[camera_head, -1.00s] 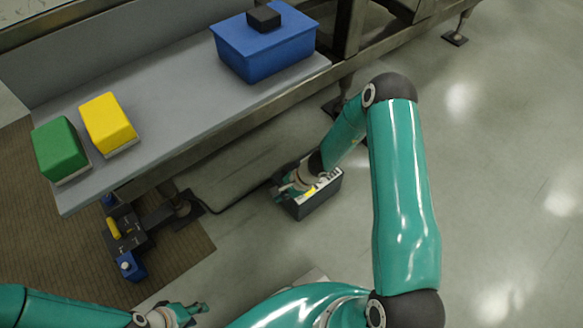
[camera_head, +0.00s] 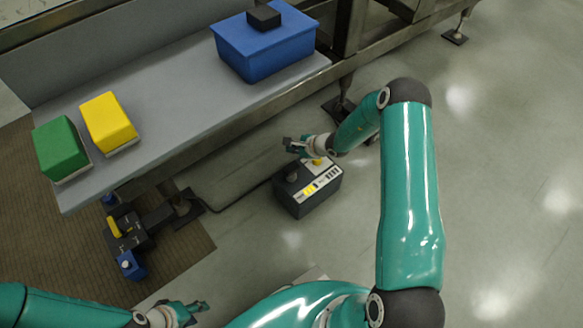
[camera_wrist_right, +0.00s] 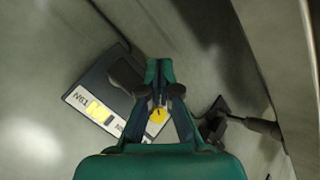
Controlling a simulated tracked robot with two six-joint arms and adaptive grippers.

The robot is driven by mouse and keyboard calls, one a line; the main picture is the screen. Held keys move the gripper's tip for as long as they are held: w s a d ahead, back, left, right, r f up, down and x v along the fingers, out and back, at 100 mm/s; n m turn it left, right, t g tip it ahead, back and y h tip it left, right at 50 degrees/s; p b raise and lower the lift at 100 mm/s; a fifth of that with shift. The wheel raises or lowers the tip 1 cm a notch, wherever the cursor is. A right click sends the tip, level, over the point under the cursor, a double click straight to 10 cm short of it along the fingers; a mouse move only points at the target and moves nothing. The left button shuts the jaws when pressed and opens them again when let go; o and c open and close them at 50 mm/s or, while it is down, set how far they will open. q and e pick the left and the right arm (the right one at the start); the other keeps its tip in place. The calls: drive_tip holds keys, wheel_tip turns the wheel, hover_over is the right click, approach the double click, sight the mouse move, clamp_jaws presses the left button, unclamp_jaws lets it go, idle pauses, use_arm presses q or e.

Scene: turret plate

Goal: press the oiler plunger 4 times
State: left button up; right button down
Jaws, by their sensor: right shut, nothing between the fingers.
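A dark box (camera_head: 307,196) with a white labelled strip stands on the floor below the bench; it also shows in the right wrist view (camera_wrist_right: 92,98). A dark knob (camera_head: 292,174) and a small yellow part (camera_head: 317,161) are on its top; I cannot tell which is the plunger. My right gripper (camera_head: 291,146) is shut and empty, above and apart from the box's far side. In the right wrist view its closed fingers (camera_wrist_right: 160,72) show, with a yellow round part (camera_wrist_right: 158,115) behind them. My left gripper (camera_head: 197,308) is low at the left, away from the box; its opening is unclear.
The grey bench (camera_head: 180,115) holds a green block (camera_head: 59,147), a yellow block (camera_head: 108,121) and a blue lidded box (camera_head: 262,52). A dark device with a blue part (camera_head: 132,266) lies on the brown mat (camera_head: 60,235). Floor is open at right.

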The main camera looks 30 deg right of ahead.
sight(290, 167)
wheel_tip(290, 167, down, 8)
drive_tip(key=b, duration=0.4)
drive_tip(key=shift+r, duration=0.25)
drive_tip(key=shift+f+b, duration=0.45)
drive_tip(key=shift+b, duration=0.05)
drive_tip(key=shift+f, duration=0.1)
idle(0.6)
drive_tip(key=shift+f+b, duration=0.25)
drive_tip(key=shift+b, duration=0.25)
drive_tip(key=shift+f+b, duration=1.05)
drive_tip(key=shift+f, duration=0.1)
idle(0.9)
drive_tip(key=shift+r, duration=0.15)
drive_tip(key=shift+r+p, duration=0.7)
drive_tip(key=shift+r, duration=0.7)
drive_tip(key=shift+r+p, duration=1.25)
drive_tip(key=shift+r, duration=1.3)
